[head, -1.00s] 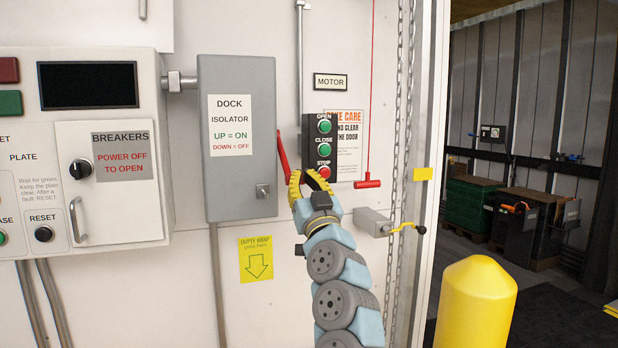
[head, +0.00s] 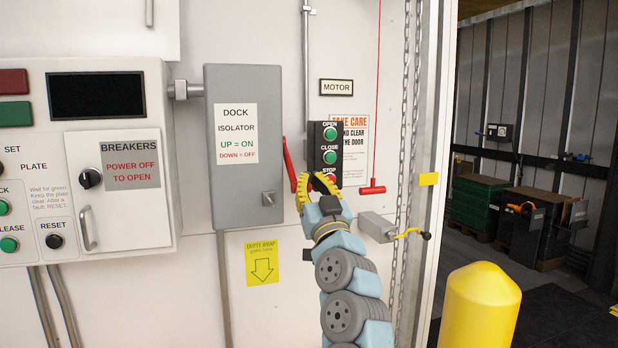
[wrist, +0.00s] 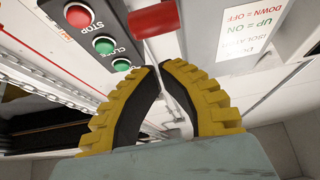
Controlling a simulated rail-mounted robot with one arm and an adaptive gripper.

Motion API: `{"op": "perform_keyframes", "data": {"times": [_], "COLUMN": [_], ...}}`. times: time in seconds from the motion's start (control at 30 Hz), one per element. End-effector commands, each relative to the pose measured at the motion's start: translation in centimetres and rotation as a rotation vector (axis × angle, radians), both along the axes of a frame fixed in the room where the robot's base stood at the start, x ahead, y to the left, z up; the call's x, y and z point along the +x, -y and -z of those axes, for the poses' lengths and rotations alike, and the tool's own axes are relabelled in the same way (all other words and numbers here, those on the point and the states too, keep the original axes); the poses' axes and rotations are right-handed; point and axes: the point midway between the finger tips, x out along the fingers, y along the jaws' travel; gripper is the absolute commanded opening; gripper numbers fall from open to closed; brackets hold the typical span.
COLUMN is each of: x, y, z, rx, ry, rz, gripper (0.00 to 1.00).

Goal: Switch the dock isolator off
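The dock isolator is a grey box (head: 244,190) on the wall, labelled up for on and down for off. Its red lever (head: 288,160) is slanted along the right side, its upper end further left than its lower end. I cannot tell for sure which end is the grip. My gripper (head: 316,176) is just right of the lever's lower end, in front of the STOP button. In the wrist view, the yellow-backed fingers (wrist: 160,68) almost meet at the tips with nothing between them. Part of the red lever (wrist: 153,15) shows just past them, apart from the tips.
The motor button panel (head: 325,145) is right of the lever, behind my gripper. A red pull handle (head: 372,189) on a cord and a grey box with a yellow crank (head: 411,233) are further right. A breaker cabinet (head: 113,215) is left. A yellow bollard (head: 480,305) stands lower right.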

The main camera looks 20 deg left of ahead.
Motion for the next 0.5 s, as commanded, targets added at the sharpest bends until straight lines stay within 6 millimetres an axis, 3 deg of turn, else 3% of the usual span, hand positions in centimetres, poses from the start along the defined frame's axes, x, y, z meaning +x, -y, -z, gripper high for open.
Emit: {"op": "perform_keyframes", "data": {"times": [0.1,0.2,0.5], "x": [-0.8,-1.1,-2.2], "y": [0.6,0.8,1.6], "z": [-1.7,0.3,3.3], "rx": [0.000,0.001,0.001], "ry": [0.001,-0.003,-0.004], "rz": [0.001,-0.001,-0.001], "gripper": [0.00,0.00,0.00]}}
